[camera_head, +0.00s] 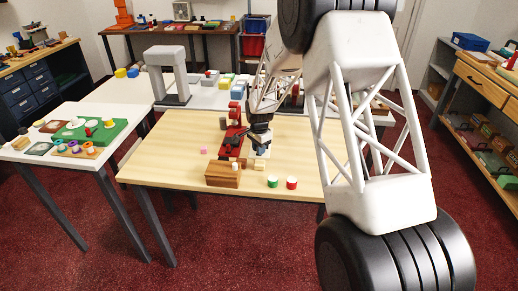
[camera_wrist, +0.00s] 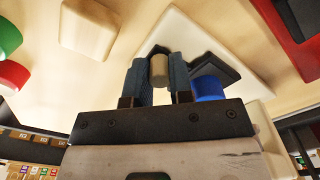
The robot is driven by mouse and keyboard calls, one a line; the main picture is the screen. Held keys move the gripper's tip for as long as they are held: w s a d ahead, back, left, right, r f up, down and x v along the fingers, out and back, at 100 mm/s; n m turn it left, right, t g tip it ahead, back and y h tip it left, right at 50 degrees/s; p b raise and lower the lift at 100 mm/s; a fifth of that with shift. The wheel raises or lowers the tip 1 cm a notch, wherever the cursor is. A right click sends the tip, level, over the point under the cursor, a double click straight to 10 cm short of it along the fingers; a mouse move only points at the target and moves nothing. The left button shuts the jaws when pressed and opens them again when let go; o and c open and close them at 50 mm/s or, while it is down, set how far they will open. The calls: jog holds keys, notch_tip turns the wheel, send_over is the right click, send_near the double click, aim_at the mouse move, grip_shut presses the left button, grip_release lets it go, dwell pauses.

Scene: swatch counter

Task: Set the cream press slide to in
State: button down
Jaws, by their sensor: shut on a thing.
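The cream press (camera_head: 264,151) stands on the wooden table, partly hidden by my gripper in the head view. In the wrist view its cream base plate (camera_wrist: 178,24) lies flat, with a dark part on it. My gripper (camera_head: 259,139) reaches down over it. In the wrist view my gripper (camera_wrist: 159,75) has its two blue-grey fingers closed on a short tan knob (camera_wrist: 160,68). What is under the knob is hidden by the fingers, so I cannot tell the slide's position.
A red press (camera_head: 233,138) stands just left of the cream one. A wooden box (camera_head: 222,175) sits in front of it. Green (camera_head: 272,181) and red (camera_head: 292,183) round pieces stand near the front edge. A cream block (camera_wrist: 88,27) and a blue cap (camera_wrist: 208,88) are nearby. The table's left side is mostly clear.

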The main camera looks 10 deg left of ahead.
jog(key=shift+w, duration=2.15)
jog(key=c, duration=1.3)
grip_release()
jog(key=shift+r, duration=0.15)
jog(key=shift+r, duration=3.8)
